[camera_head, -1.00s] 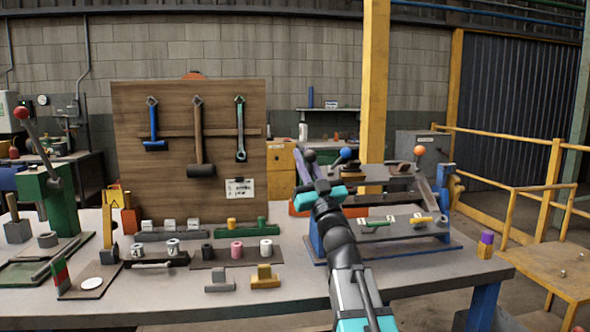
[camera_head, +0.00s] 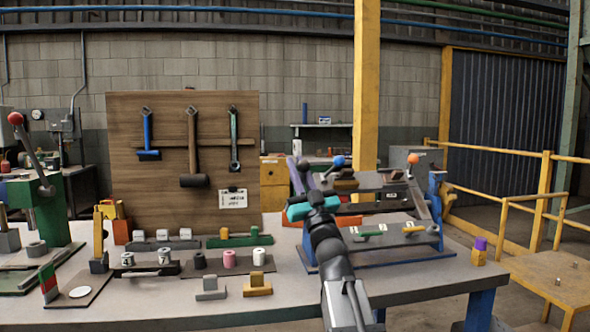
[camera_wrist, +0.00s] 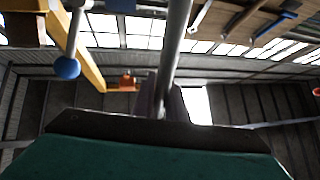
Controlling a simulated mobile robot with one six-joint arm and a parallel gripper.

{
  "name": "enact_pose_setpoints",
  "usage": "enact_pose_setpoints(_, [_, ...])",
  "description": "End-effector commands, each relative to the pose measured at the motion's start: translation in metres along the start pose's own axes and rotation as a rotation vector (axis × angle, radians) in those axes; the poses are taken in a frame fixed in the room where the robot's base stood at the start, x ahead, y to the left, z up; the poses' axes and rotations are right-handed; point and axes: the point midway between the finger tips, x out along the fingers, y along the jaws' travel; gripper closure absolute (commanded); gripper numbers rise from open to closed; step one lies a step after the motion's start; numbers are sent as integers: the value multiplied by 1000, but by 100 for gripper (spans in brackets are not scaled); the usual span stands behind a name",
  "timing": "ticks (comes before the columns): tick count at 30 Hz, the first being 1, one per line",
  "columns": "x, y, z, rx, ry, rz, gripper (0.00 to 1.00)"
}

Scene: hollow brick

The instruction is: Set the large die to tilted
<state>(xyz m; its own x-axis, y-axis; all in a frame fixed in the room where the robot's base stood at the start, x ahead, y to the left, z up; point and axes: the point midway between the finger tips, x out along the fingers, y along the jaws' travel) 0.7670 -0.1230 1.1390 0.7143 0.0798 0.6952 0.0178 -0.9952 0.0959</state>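I cannot tell for sure which part is the large die. A blue-framed machine (camera_head: 310,249) with a grey plate and ball-knobbed levers stands at the right of the bench. Its levers carry a blue knob (camera_head: 337,161), an orange knob (camera_head: 413,158) and a dark knob. The blue knob also shows at the left of the wrist view (camera_wrist: 67,68). My gripper (camera_head: 311,205) is in front of the machine's left part and hides some of it. A grey rod (camera_wrist: 174,55) rises close in front of the wrist camera.
A wooden tool board (camera_head: 120,170) with hanging hammers and a wrench stands behind the bench. Low racks with small cylinders and blocks fill the bench's middle. A green lever press (camera_head: 50,210) is at the left. A yellow railing (camera_head: 500,150) and table stand right.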

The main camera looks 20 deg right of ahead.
Motion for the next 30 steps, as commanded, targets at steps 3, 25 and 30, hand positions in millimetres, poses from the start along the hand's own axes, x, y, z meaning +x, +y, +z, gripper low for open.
enact_pose_setpoints(3, [1,0,0,-1,1,-2,69])
enact_pose_setpoints(25, [-21,0,0,-1,-1,1,69])
enact_pose_setpoints(30, [-37,1,-1,-1,-1,2,69])
